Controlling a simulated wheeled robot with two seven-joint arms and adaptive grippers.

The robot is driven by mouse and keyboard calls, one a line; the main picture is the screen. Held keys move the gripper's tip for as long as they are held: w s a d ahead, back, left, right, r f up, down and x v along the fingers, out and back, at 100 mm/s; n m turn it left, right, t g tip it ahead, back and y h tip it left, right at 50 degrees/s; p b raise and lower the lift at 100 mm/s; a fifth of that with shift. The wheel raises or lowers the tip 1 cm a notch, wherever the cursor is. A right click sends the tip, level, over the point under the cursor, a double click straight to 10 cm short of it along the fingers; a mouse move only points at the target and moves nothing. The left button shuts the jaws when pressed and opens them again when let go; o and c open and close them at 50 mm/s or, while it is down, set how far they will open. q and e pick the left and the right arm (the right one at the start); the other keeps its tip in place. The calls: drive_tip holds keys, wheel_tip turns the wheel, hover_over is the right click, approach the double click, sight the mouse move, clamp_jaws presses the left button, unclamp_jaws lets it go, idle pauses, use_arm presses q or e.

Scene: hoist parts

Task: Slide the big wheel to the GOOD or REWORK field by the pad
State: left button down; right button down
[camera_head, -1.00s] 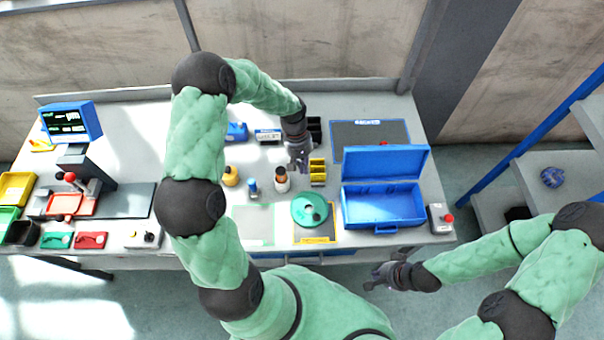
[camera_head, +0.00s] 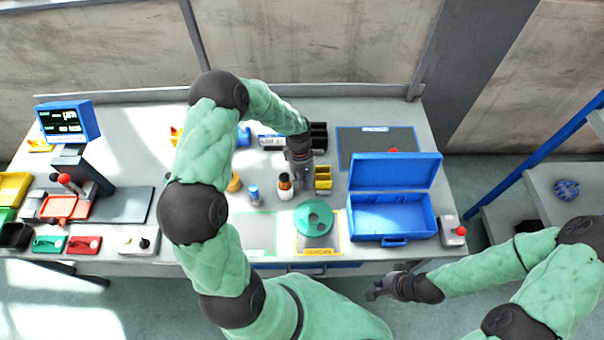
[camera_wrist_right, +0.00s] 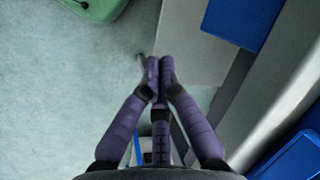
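The big wheel (camera_head: 313,218), a green disc with darker round spots, lies flat at the front of the table. It covers the upper part of a yellow-edged field (camera_head: 318,251) whose label is too small to read surely. A green-edged field (camera_head: 254,234) lies left of it and is empty. My left gripper (camera_head: 305,186) points down just behind the wheel, apparently apart from it; its fingers are too small to judge. My right gripper (camera_head: 372,294) is off the table's front edge, and in the right wrist view its fingertips (camera_wrist_right: 158,63) meet with nothing between them.
An open blue case (camera_head: 391,216) stands right of the wheel. A grey box with a red button (camera_head: 452,232) is at the right corner.

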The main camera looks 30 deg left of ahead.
sight(313, 206)
use_arm(q)
drive_tip(key=shift+s+d, duration=0.9)
drive_tip(key=shift+d, duration=0.3)
drive_tip(key=shift+s, duration=0.1)
drive_tip(key=s+d, duration=0.1)
drive_tip(key=d, duration=0.1)
drive_tip(key=s+d, duration=0.2)
drive_tip(key=shift+s, duration=0.15)
